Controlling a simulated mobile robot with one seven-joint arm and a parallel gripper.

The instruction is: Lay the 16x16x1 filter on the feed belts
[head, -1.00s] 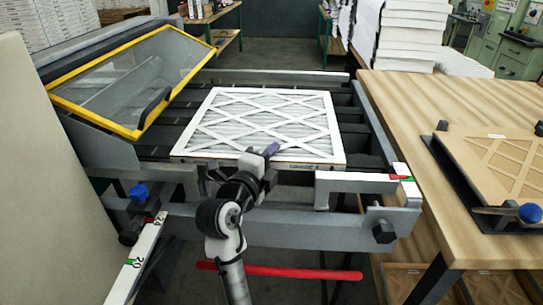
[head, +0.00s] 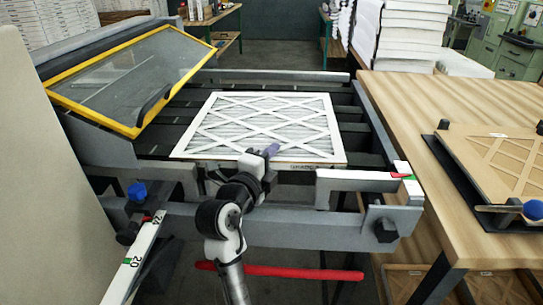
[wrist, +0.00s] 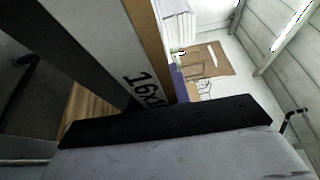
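The filter (head: 262,127), a white-framed square with a white lattice over pleats, lies nearly flat over the dark feed belts (head: 350,128). Its far side looks down near the belts; I cannot tell whether its near edge touches them. My gripper (head: 266,155) is at the middle of the near edge, with a purple fingertip over the top of the frame. The other finger is hidden; it looks shut on that edge. In the wrist view, the filter's edge (wrist: 145,88) shows part of a "16x1" print, beside the purple finger (wrist: 179,84).
A yellow-framed clear guard (head: 135,78) is raised at the left of the belts. Grey rails edge the belts, with a red-green marked bracket (head: 365,180) at front right. A wooden table (head: 425,100) stands right, holding a brown lattice panel (head: 500,160).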

